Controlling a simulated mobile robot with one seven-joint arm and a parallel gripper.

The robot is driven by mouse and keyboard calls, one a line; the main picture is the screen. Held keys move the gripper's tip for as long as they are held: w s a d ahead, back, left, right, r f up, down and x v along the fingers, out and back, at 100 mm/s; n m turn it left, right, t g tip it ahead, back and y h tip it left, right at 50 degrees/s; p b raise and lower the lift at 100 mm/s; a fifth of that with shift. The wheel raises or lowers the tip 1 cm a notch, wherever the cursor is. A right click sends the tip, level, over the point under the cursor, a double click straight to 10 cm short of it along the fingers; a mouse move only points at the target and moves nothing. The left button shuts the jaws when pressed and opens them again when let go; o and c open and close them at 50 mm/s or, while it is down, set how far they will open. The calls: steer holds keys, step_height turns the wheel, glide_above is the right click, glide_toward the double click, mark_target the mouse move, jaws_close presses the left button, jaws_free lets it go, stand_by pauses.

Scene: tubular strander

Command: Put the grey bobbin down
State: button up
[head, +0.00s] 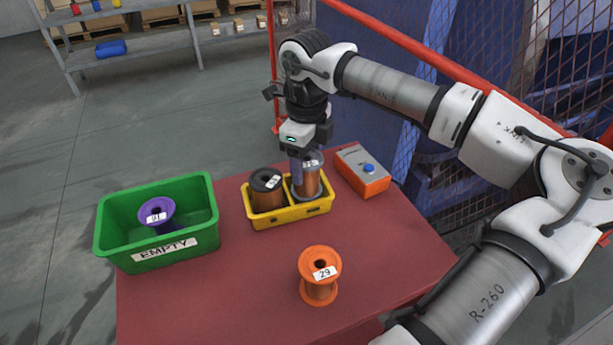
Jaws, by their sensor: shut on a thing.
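The grey bobbin (307,184), wound with copper-coloured wire, stands upright in the right compartment of the yellow tray (291,219). My gripper (303,160) points down from above and is shut on the grey bobbin at its top. The gripper's fingers hide part of the bobbin's upper flange. Whether the bobbin's base rests on the tray floor I cannot tell. A black bobbin (266,189), also with copper-coloured wire, stands in the tray's left compartment, close beside the grey one.
A green bin (155,254) labelled EMPTY holds a purple bobbin (157,213) at the left. An orange bobbin (319,275) marked 29 stands on the red table (225,300) at the front. A control box (362,171) with a blue button sits right of the tray. Mesh fencing (400,60) stands behind.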

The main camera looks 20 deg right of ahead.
steer(key=shift+f+b, duration=0.55)
steer(key=shift+f, duration=0.95)
steer(key=shift+f, duration=0.1)
steer(key=shift+f, duration=0.15)
steer(key=o, duration=1.4)
step_height(320, 180, up, 12)
steer(key=b, duration=0.1)
steer(key=shift+r, duration=0.25)
